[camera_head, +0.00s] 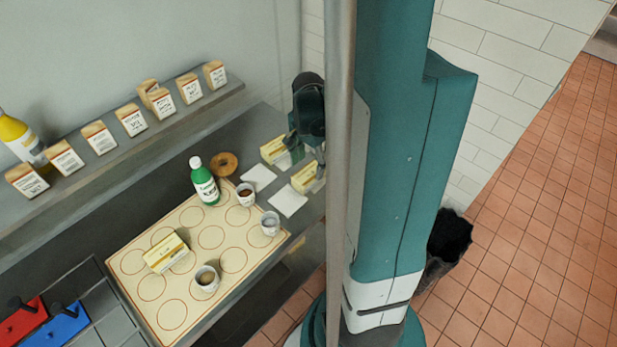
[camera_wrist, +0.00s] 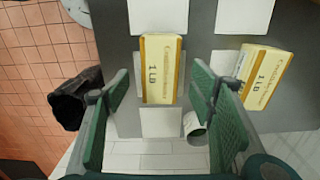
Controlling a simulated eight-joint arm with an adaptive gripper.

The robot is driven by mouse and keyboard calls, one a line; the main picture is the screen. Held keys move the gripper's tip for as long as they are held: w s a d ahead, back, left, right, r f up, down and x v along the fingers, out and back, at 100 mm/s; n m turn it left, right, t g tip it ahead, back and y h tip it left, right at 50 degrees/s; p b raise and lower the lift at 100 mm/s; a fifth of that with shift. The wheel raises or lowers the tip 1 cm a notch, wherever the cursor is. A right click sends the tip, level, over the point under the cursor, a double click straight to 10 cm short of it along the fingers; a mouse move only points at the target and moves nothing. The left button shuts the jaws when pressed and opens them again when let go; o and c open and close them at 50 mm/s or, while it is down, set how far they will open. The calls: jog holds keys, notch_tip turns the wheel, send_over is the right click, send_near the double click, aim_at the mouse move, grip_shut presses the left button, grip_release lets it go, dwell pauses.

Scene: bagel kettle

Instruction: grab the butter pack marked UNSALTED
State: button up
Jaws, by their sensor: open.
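Three yellow-and-cream butter packs show in the head view: one on the patterned mat (camera_head: 166,252), one near the wall (camera_head: 273,150) and one near the counter's front edge (camera_head: 304,177). The wrist view shows two packs printed "1 LB": one near the middle (camera_wrist: 163,68) and one at the right (camera_wrist: 263,78). The other print is too small to read, so I cannot tell which is UNSALTED. My gripper (camera_wrist: 155,88) is open and empty, its green fingers either side of the middle pack in the picture. In the head view my gripper (camera_head: 306,152) is partly hidden by a post.
White cards (camera_head: 288,200) lie by the packs. A green bottle (camera_head: 205,181), a bagel (camera_head: 223,164) and several small cups (camera_head: 206,279) stand left of them. A shelf (camera_head: 205,104) with several cartons runs along the wall. A dark bin (camera_head: 449,241) stands on the floor.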

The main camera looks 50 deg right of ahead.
aim_at(308, 172)
jog(key=shift+f, duration=2.4)
jog(key=c, duration=1.3)
jog(key=shift+c, duration=0.2)
jog(key=shift+r, duration=0.2)
jog(key=shift+r+p, duration=0.3)
jog(key=shift+r, duration=4.5)
